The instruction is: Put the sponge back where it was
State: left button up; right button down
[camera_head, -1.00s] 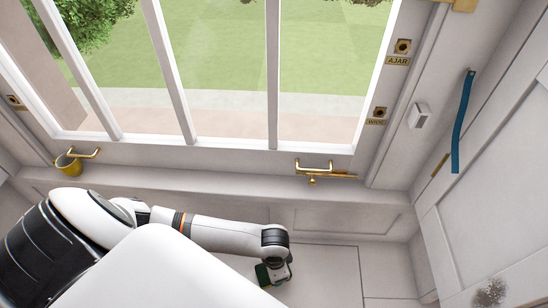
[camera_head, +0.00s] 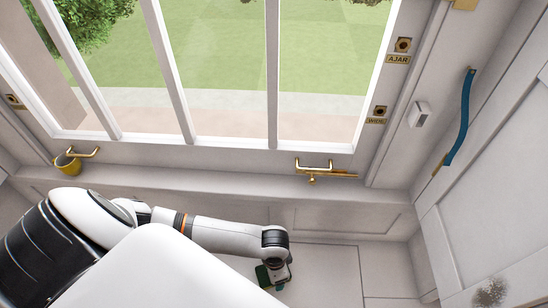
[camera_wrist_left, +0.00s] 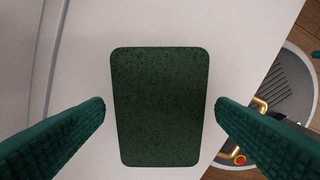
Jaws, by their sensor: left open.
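The dark green speckled sponge (camera_wrist_left: 160,105) is a rounded rectangle in the middle of the left wrist view, against a white surface. My left gripper (camera_wrist_left: 160,118) is open, with one green ridged finger on each side of the sponge and a visible gap on both sides. In the head view my left gripper (camera_head: 274,277) is low in the middle, over the pale panelled surface below the window. Dark green shows there, but I cannot tell sponge from finger.
A window with brass handles (camera_head: 314,165) stands behind the arm. The pale surface right of my gripper is clear.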

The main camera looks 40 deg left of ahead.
pick_arm(q)
notch_tip(320, 180, up, 11)
jog(key=p, duration=0.2)
jog(key=shift+r, duration=0.15)
jog(key=shift+s, duration=0.1)
dwell(0.4)
